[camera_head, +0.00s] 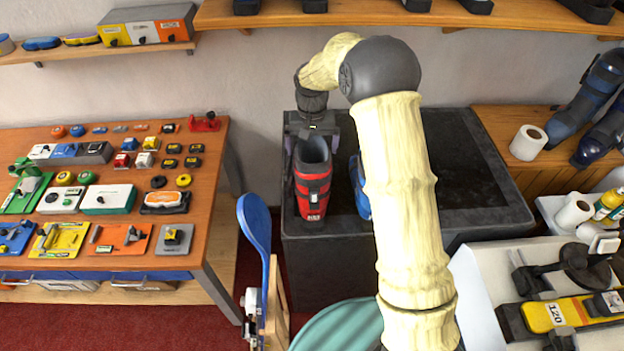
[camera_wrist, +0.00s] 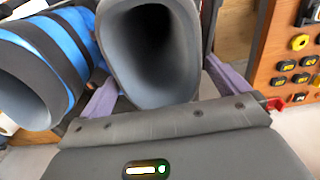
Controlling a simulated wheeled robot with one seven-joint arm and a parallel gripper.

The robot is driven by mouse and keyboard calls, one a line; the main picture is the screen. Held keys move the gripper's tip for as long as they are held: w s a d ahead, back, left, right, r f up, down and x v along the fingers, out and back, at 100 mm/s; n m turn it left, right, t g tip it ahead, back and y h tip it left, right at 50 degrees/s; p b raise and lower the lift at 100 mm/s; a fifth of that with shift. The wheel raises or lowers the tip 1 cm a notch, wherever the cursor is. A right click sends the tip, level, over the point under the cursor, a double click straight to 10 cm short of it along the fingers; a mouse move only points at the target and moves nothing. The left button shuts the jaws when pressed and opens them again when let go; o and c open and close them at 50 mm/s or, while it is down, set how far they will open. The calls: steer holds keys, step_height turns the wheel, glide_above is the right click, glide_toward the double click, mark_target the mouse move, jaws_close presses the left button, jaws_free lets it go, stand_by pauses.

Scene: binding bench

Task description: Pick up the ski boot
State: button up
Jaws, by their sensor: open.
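A red and black ski boot (camera_head: 312,188) stands upright on the black bench, its grey open cuff facing up. A blue and black ski boot (camera_head: 361,187) stands beside it, partly hidden by my arm. My gripper (camera_head: 312,146) is open above the red boot, pointing down with its fingers on either side of the cuff. In the wrist view, the red boot's hollow grey cuff (camera_wrist: 150,45) lies between my purple-grey fingers. The blue boot (camera_wrist: 45,60) is close beside the left finger there. I cannot tell whether either finger touches a boot.
The black bench top (camera_head: 455,165) is clear to the right. An orange-brown table (camera_head: 215,190) with many small tools stands left. A blue paddle-shaped thing (camera_head: 256,228) rises in front. A shelf (camera_head: 350,14) runs above; more blue boots (camera_head: 590,105) stand far right.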

mark_target(312, 153)
steer(key=shift+f+p, duration=0.4)
steer(key=shift+f, duration=1.1)
steer(key=c, duration=1)
steer(key=shift+w+r, duration=0.1)
steer(key=shift+w, duration=0.05)
